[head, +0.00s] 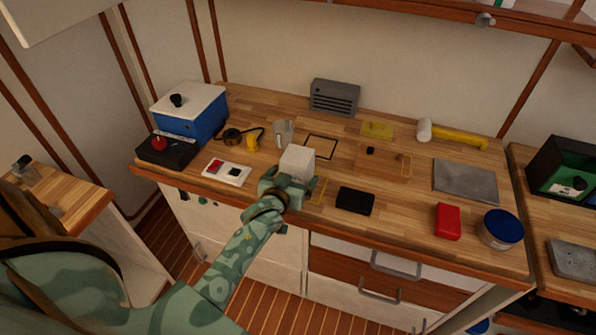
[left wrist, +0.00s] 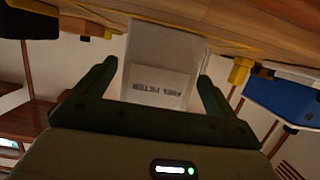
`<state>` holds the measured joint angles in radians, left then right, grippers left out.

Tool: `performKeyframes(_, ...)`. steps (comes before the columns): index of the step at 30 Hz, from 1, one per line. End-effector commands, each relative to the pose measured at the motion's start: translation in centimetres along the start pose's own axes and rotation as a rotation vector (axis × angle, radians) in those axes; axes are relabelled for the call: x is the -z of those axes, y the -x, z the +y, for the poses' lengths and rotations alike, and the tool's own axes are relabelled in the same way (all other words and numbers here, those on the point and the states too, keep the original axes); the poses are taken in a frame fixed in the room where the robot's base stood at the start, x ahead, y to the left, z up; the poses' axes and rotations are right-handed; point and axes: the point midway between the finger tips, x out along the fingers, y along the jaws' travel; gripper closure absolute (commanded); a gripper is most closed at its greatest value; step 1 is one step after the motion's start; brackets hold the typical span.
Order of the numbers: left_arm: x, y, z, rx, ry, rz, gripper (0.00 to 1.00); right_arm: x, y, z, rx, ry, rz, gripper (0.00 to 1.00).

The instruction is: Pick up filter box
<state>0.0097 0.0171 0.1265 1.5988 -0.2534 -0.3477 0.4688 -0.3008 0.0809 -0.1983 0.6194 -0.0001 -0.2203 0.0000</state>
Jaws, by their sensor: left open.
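The filter box is a small white box (head: 297,162) near the front edge of the wooden workbench. In the left wrist view the white box (left wrist: 165,62) carries a label that reads "FUEL FILTER", seen upside down. My left gripper (head: 285,183) is at the near side of the box. In the left wrist view its two fingers (left wrist: 158,85) stand open, one on each side of the box, with a gap showing beside each finger. The lower part of the box is hidden behind the gripper in the head view. My right gripper is not in view.
Near the box are a metal mug (head: 283,133), a black case (head: 355,200) and a white switch panel (head: 226,172). A blue cooler (head: 190,115) stands at the back left. A red box (head: 447,221) and a blue-lidded tub (head: 501,229) stand at the right. Drawer handles project below the bench.

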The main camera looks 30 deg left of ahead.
Motion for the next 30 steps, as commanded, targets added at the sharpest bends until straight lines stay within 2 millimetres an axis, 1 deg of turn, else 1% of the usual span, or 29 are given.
performKeyframes(1,-0.5,-1.1,0.2,0.000,0.000,-0.001,0.06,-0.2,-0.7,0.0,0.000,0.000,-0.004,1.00)
performKeyframes(3,-0.5,-2.2,0.2,-0.001,-0.001,-0.001,0.06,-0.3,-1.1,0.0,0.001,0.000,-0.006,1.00)
performKeyframes(6,-0.4,-3.1,0.2,-0.001,-0.001,-0.001,0.06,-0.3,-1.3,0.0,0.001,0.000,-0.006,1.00)
performKeyframes(13,-0.2,-3.3,0.2,-0.001,0.000,0.000,0.06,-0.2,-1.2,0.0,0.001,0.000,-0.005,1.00)
performKeyframes(14,-0.2,-3.3,0.2,-0.001,0.000,0.000,0.09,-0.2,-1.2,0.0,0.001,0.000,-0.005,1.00)
performKeyframes(15,-0.2,-3.3,0.2,-0.001,0.000,0.000,0.20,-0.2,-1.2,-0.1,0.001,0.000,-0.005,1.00)
performKeyframes(17,-0.2,-3.3,0.2,-0.001,0.001,0.000,0.37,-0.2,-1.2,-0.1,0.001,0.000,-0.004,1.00)
performKeyframes(18,-0.2,-3.3,0.2,-0.001,0.001,0.000,0.48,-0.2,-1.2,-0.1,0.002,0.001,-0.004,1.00)
performKeyframes(19,-0.2,-3.3,0.2,-0.001,0.001,0.000,0.56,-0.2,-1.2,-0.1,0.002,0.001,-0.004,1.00)
performKeyframes(20,-0.2,-3.3,0.2,-0.001,0.001,-0.001,0.62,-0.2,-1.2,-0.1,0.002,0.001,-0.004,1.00)
performKeyframes(27,-0.1,-3.3,0.3,-0.002,0.001,0.001,0.62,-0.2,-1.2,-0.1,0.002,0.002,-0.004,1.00)
performKeyframes(30,0.3,-3.1,0.3,-0.002,0.001,0.001,0.62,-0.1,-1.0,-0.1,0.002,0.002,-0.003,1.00)
